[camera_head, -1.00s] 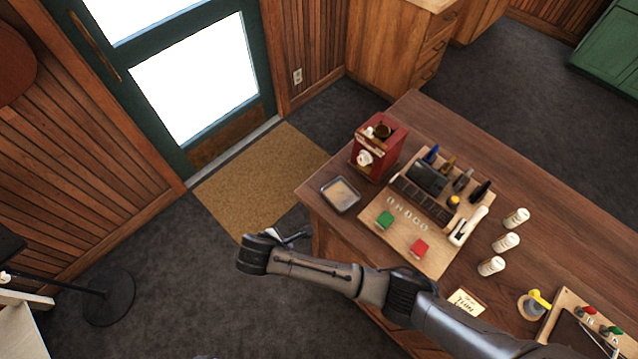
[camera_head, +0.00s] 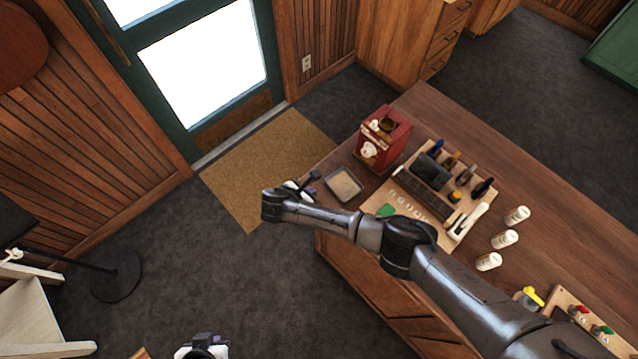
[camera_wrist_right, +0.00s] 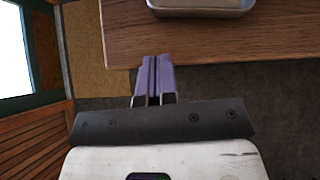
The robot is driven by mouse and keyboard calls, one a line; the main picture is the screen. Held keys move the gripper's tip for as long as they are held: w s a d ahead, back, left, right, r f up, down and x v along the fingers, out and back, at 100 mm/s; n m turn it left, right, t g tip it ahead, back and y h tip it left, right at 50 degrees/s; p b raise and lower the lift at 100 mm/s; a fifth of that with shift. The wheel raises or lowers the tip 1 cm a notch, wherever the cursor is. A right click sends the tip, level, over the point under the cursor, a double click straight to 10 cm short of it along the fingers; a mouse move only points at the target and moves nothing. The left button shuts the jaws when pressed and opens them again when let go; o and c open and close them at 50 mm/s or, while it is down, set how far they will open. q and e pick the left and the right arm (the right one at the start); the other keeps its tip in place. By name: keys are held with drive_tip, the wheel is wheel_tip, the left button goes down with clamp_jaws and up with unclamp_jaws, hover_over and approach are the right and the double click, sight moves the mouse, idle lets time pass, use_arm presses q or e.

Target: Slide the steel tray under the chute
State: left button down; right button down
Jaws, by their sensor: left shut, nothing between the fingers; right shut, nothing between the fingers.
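The steel tray (camera_head: 330,191) is a shallow, rounded square near the table's left corner, and its near side shows in the wrist view (camera_wrist_right: 200,12). Just right of it stands a red machine (camera_head: 383,141) with a round white piece low on its front; I cannot make out the chute clearly. The tray lies in front of the machine, apart from it. My right gripper (camera_head: 313,177) is shut and empty, just left of the tray; its purple fingers (camera_wrist_right: 153,60) appear at the table edge, apart from the tray. My left gripper (camera_head: 205,342) is shut at the bottom of the head view.
Several white bottles (camera_head: 505,239) stand further right. My right arm covers the table's front edge. Floor and a tan mat (camera_head: 262,165) lie left of the table.

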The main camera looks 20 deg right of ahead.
sight(325, 182)
drive_tip(key=shift+w+d+f+p, duration=0.15)
drive_tip(key=shift+w+d, duration=0.2)
drive_tip(key=shift+d, duration=0.25)
drive_tip(key=shift+w+d+r+p, duration=0.1)
drive_tip(key=shift+w+d, duration=0.3)
drive_tip(key=shift+d, duration=0.2)
drive_tip(key=shift+w+d+f+p, duration=0.15)
drive_tip(key=shift+w+d, duration=0.2)
drive_tip(key=shift+d, duration=0.25)
drive_tip(key=shift+r, duration=0.1)
drive_tip(key=shift+w+d, duration=0.2)
drive_tip(key=shift+d, duration=0.15)
drive_tip(key=w+d, duration=0.2)
drive_tip(key=d, duration=0.2)
drive_tip(key=shift+w+d, duration=0.3)
drive_tip(key=shift+w, duration=0.1)
